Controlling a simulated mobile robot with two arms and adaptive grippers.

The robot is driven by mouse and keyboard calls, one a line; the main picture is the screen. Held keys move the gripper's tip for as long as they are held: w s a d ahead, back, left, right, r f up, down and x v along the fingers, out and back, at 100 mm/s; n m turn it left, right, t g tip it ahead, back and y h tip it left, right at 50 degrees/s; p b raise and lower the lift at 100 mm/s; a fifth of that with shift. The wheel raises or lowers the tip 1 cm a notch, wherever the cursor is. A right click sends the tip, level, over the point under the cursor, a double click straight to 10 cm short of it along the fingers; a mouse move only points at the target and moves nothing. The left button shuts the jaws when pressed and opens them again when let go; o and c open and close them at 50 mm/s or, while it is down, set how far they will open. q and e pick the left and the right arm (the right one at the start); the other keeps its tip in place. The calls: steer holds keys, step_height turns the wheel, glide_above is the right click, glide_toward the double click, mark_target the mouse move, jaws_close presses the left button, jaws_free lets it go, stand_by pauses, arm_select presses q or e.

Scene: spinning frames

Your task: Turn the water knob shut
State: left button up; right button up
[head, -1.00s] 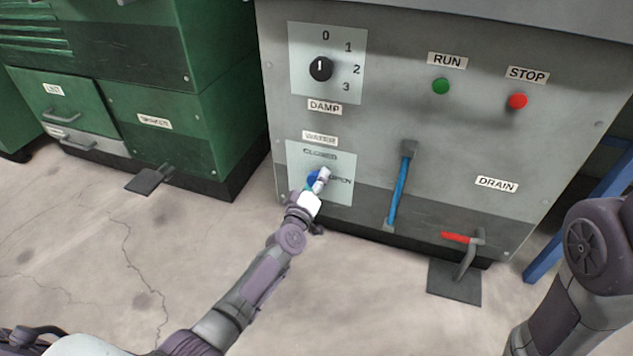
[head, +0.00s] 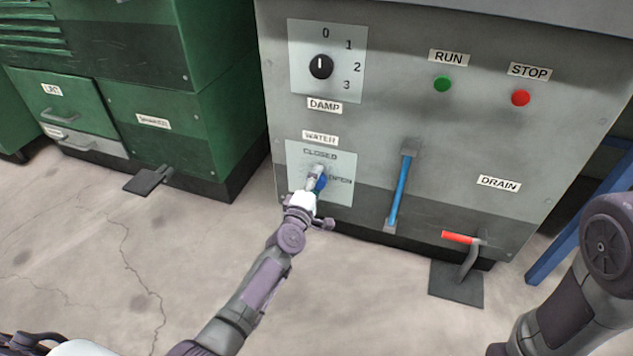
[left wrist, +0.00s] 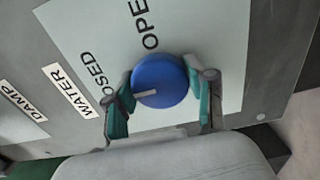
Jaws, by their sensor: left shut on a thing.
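The round blue water knob (head: 321,185) sits on a pale plate (head: 344,192) marked CLOSED at the top and OPEN at the right. It also shows in the left wrist view (left wrist: 168,77). There its white pointer line points left, toward the partly hidden CLOSED lettering. My left gripper (head: 316,181) is at the knob, with one finger on each side of it in the left wrist view (left wrist: 161,88), shut on it. In the head view the gripper covers part of the knob. My right arm shows at the right edge, its gripper out of frame.
Above the plate is the black DAMP dial (head: 321,66). To the right are a blue bar handle (head: 400,190), green RUN button (head: 442,84), red STOP button (head: 520,98) and red-handled DRAIN lever (head: 458,238). A green cabinet (head: 170,110) stands left. Open floor lies in front.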

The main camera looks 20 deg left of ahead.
arm_select(q)
steer(key=shift+f, duration=0.1)
stand_by(0.3)
steer(key=o, duration=1.2)
steer(key=shift+c, duration=0.2)
